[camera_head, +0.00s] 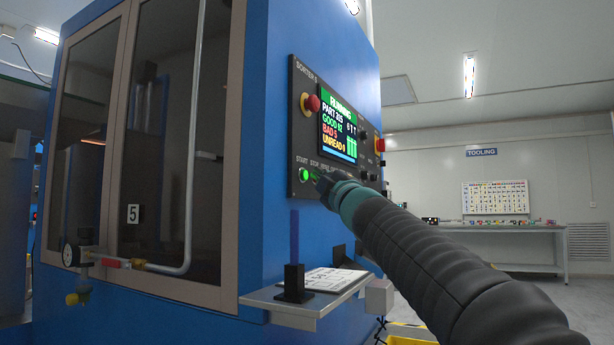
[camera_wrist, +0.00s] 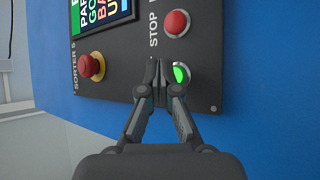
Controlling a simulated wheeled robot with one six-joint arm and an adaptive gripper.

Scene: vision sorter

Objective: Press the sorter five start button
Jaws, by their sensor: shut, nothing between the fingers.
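The sorter five control panel (camera_head: 298,142) is a black plate on the blue machine, labelled "SORTER 5". Its green start button (camera_head: 304,175) is lit, under the label "START". It also shows in the wrist view as a lit green button (camera_wrist: 181,73), just right of my fingertips and partly covered by a finger. My gripper (camera_wrist: 159,84) is shut and empty, its tips close to the panel beside the button. I cannot tell whether they touch anything. The red stop button (camera_wrist: 176,23) is above. The screen (camera_head: 338,126) reads "RUNNING".
A red emergency knob on a yellow collar (camera_wrist: 92,67) sits left of my fingers in the wrist view. Below the panel, a grey shelf (camera_head: 270,299) juts out with a black block (camera_head: 294,282) and a white sheet (camera_head: 325,279). A tooling bench (camera_head: 500,229) stands far right.

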